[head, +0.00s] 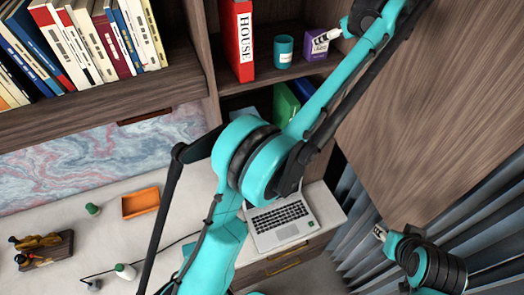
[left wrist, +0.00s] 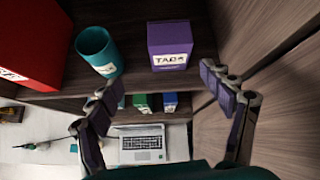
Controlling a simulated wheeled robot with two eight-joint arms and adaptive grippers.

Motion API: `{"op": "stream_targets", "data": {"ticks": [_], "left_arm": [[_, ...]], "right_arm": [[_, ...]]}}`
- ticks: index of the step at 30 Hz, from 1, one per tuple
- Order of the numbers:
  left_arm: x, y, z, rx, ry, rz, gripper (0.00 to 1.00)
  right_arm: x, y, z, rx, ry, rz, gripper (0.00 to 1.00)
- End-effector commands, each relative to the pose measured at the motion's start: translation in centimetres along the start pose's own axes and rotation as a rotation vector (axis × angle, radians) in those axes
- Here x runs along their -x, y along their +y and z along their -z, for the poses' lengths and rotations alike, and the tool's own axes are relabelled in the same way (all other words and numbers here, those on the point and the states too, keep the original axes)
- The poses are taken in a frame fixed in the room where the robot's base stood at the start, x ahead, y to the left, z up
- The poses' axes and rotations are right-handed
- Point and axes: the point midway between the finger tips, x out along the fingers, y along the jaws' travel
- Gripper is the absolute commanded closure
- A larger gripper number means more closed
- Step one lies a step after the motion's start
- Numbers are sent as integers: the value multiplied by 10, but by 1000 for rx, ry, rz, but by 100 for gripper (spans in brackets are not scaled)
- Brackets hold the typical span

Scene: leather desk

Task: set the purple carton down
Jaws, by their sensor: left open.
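The purple carton (head: 316,46) with a white label stands on the upper shelf, beside the teal cup. In the left wrist view the carton (left wrist: 178,44) stands upright on the shelf board, beyond the fingertips. My left gripper (head: 328,37) is at the front of the carton in the head view and hides part of it. In the left wrist view the left gripper (left wrist: 160,82) has its fingers wide apart with nothing between them. My right gripper (head: 380,233) is low at the right, away from the shelf; its jaws are too small to read.
A teal cup (head: 283,51) and a red binder (head: 237,40) stand left of the carton. A wooden panel (left wrist: 265,40) rises close on the right. Green (head: 286,103) and blue binders stand below. A laptop (head: 279,220) and orange tray (head: 140,203) lie on the desk.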

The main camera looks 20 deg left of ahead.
Motion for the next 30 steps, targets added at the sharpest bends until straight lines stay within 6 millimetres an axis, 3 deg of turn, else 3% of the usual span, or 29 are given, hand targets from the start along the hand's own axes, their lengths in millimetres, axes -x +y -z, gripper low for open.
{"op": "stream_targets", "data": {"ticks": [8,14,20,24,30], "left_arm": [[12,98,23,566,167,-1,20],[20,175,66,1010,292,-38,20],[26,252,130,1456,413,-112,20],[28,301,184,1769,495,-184,20],[24,352,255,2134,589,-292,20]], "right_arm": [[0,0,0,0,0,0,60],[0,0,0,0,0,0,60],[0,0,0,0,0,0,60],[0,0,0,0,0,0,60],[0,0,0,0,0,0,60]]}}
